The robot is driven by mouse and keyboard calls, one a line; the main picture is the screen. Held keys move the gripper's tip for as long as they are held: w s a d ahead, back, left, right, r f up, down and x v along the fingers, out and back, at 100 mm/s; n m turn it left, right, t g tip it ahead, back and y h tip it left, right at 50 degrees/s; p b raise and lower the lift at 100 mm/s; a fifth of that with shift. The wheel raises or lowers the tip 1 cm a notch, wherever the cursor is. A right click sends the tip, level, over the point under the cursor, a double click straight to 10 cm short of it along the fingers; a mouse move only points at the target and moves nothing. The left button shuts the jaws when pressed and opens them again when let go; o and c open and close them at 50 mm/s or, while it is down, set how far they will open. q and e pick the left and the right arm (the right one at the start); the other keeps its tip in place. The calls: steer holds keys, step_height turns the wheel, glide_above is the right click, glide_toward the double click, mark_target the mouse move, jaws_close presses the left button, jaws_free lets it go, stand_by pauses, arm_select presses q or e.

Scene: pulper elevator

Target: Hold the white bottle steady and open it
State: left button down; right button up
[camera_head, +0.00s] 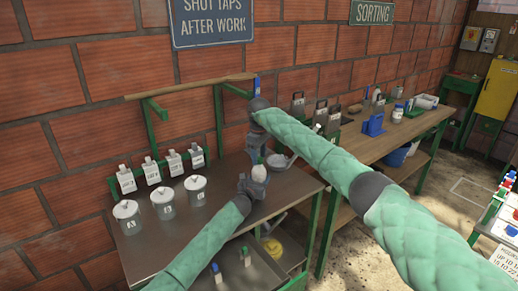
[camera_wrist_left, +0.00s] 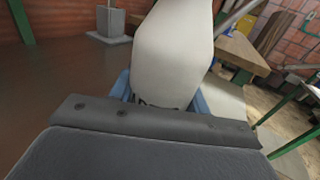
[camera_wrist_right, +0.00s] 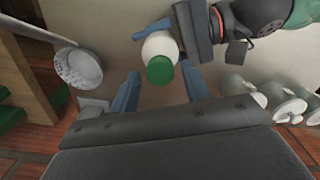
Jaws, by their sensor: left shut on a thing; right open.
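The white bottle (camera_head: 259,173) stands above the near metal table, gripped by my left gripper (camera_head: 250,185). In the left wrist view the bottle (camera_wrist_left: 172,50) is large and sits between the blue fingers; its top is out of frame. In the right wrist view the bottle (camera_wrist_right: 158,46) shows its green cap (camera_wrist_right: 160,70) facing the camera. My right gripper (camera_head: 256,150) is above the bottle, pointing down. In the right wrist view its two blue fingers are spread on either side of the cap, apart from it.
A metal strainer (camera_wrist_right: 78,66) lies beside the bottle in the right wrist view. A second table (camera_head: 375,145) with a blue holder (camera_head: 373,126) stands to the right.

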steer(key=shift+f, duration=0.2)
steer(key=c, duration=1)
